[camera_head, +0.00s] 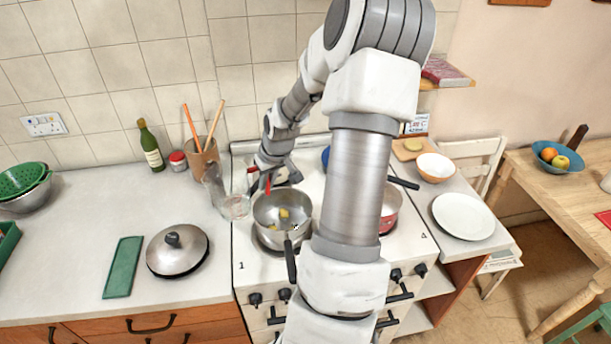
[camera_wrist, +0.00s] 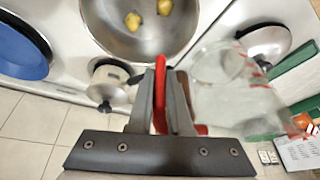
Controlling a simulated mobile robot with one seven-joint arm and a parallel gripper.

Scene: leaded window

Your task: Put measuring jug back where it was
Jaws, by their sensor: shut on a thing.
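The measuring jug (camera_wrist: 235,95) is clear glass with red markings and a red handle. My gripper (camera_wrist: 160,85) is shut on the red handle (camera_wrist: 160,100), with the jug body to the right of the fingers in the wrist view. In the head view, the jug (camera_head: 236,207) is faint and see-through, at the counter's right edge by the hob, left of my gripper (camera_head: 264,184). I cannot tell whether it touches the counter or how far it tilts.
A steel saucepan (camera_head: 268,212) with yellow pieces stands right beside the jug, its black handle toward the front. Behind are a utensil pot (camera_head: 203,160), a red-lidded jar (camera_head: 178,161) and a green bottle (camera_head: 150,147).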

